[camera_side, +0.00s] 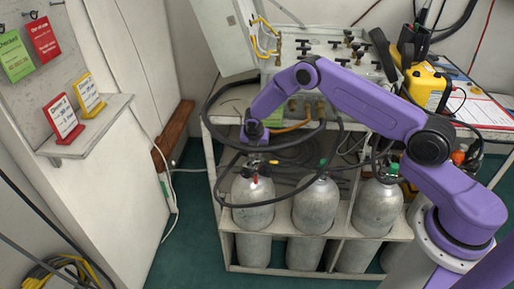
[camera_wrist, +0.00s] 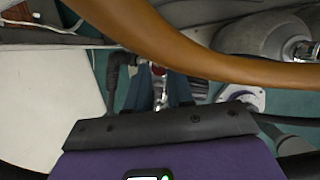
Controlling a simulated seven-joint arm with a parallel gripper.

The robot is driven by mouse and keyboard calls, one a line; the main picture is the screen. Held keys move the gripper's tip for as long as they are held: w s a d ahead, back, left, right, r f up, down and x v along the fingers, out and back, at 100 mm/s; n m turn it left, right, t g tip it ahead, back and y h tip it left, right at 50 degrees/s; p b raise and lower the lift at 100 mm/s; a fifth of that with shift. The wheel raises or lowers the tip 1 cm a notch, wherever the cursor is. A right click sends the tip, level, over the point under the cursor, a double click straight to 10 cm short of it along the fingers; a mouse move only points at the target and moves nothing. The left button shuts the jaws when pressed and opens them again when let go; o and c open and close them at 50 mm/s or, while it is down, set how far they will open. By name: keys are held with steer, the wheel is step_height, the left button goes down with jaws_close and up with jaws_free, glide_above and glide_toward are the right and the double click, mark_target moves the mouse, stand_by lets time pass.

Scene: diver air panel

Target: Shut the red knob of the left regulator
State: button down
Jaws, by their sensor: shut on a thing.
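The left cylinder (camera_side: 253,207) stands in the rack, with the left regulator at its top. A small red part (camera_side: 255,179) shows there, below my gripper (camera_side: 256,158). In the wrist view, the red knob (camera_wrist: 158,70) shows as a small red patch between the tips of my gripper (camera_wrist: 162,80). The two dark blue fingers are close together and shut on it. The fingers and the hose hide most of the regulator, so I cannot tell how far the knob is turned.
An orange-brown hose (camera_wrist: 215,65) crosses close in front of the wrist camera. Black hoses (camera_side: 213,160) loop around my gripper. Two more cylinders, the middle one (camera_side: 317,205) and the right one (camera_side: 378,207), stand to the right. A valve panel (camera_side: 330,50) is behind.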

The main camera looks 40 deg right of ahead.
steer(key=m, duration=0.2)
steer(key=m+g, duration=0.2)
steer(key=m, duration=0.1)
steer(key=shift+w+a+m+h, duration=0.2)
steer(key=shift+w+m+h, duration=0.1)
steer(key=shift+h, duration=0.1)
steer(key=shift+w+m+g, duration=0.2)
steer(key=shift+m+g, duration=0.6)
steer(key=shift+m, duration=1.9)
steer(key=c, duration=1)
jaws_free()
steer(key=shift+r, duration=0.1)
steer(key=v, duration=1.7)
steer(key=shift+w+a, duration=0.15)
steer(key=shift+w, duration=0.15)
